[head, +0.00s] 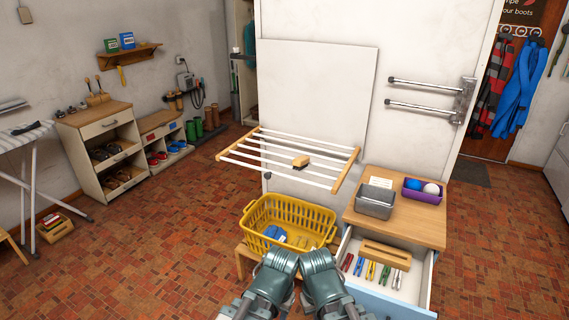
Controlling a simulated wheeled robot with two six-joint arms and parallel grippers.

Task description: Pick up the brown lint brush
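A small brush with a tan-brown wooden body and a dark underside (300,162) lies across the white bars of the wall-mounted drying rack (345,175). It looks like the lint brush. Nothing is touching it except the rack. My two arms come in at the bottom middle, side by side, well below and nearer than the rack. Only their thick grey-green joints show clearly; I cannot make out gripper fingers on either.
A yellow laundry basket (322,218) with blue cloth stands below the rack. Right of it is a cabinet (415,225) with a grey metal bin (375,202) and purple box (423,190) on top. Its open drawer (370,293) holds coloured pegs.

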